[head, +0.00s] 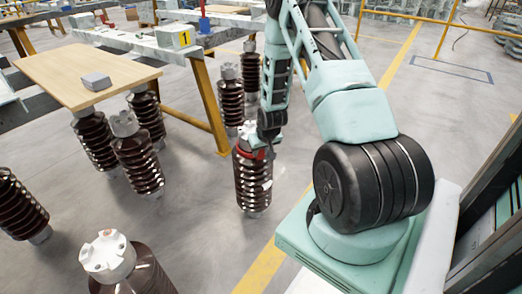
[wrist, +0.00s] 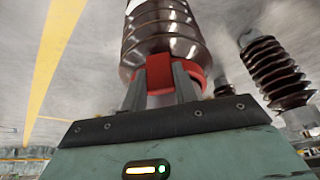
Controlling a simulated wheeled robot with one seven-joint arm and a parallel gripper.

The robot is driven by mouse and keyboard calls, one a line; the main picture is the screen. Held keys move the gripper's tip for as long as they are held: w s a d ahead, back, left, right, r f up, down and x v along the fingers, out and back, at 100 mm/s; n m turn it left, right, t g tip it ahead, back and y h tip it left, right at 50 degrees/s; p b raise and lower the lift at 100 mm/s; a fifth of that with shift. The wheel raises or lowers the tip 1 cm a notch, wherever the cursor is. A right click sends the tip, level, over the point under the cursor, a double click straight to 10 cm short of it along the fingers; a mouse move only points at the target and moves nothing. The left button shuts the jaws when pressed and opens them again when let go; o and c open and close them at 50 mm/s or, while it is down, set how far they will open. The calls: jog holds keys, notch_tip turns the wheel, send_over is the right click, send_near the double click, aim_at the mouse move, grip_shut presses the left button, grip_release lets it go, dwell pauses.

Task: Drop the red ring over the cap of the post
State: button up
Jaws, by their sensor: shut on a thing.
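The post is a brown ribbed insulator (head: 252,185) standing upright on the floor, with a pale cap at its top. The red ring (head: 259,154) shows at the top of this post, just below the visible part of the cap (head: 247,132). In the wrist view the red ring (wrist: 205,80) appears around the cap end, beside the brown ribs (wrist: 165,35); its far side is hidden, and I cannot tell whether it rests on the post. My gripper (wrist: 158,88) is shut on the ring's red block. In the head view my gripper (head: 268,138) is above the post.
Other brown insulators stand close by, at the left (head: 137,155), behind (head: 231,95) and in front (head: 108,258). The floor right of the post is clear up to my base.

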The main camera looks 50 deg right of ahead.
jog(key=shift+f, duration=0.2)
jog(key=o, duration=1)
jog(key=shift+o, duration=0.2)
jog(key=p+v, duration=0.5)
jog(key=v, duration=1.2)
jog(key=shift+r, duration=0.25)
jog(key=shift+w, duration=0.1)
